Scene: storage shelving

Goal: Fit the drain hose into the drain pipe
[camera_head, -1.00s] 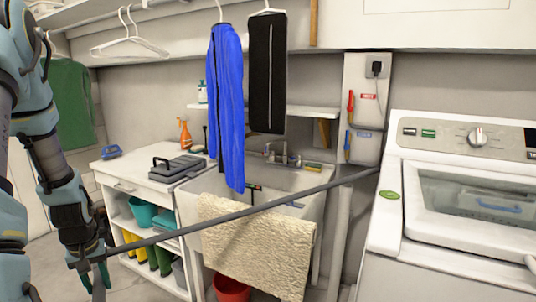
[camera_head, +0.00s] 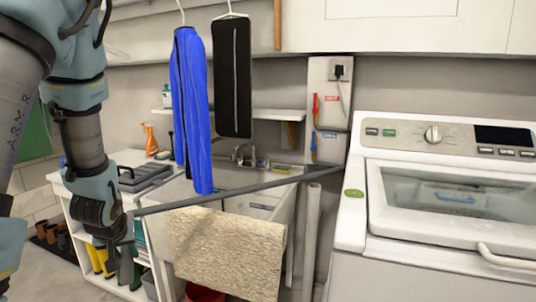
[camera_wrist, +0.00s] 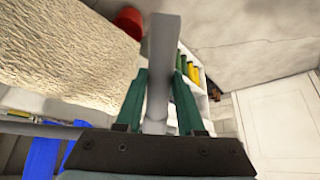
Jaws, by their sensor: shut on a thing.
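The grey drain hose (camera_head: 240,192) stretches from behind the washing machine, across the front of the sink, to my gripper (camera_head: 118,262) at the left. My gripper is shut on the hose near its free end. In the wrist view the hose (camera_wrist: 160,60) stands between the two green fingers of my gripper (camera_wrist: 160,88) and extends beyond them. A pale upright pipe (camera_head: 312,240), which looks like the drain pipe, stands between the sink and the washer. Its top is apart from the held hose end, well to the right of my gripper.
The sink (camera_head: 262,205) has a beige towel (camera_head: 225,250) over its front. A blue garment (camera_head: 192,110) and a black one (camera_head: 232,80) hang above it. The washing machine (camera_head: 440,200) stands at the right. A white shelf unit (camera_head: 75,210) is behind my arm.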

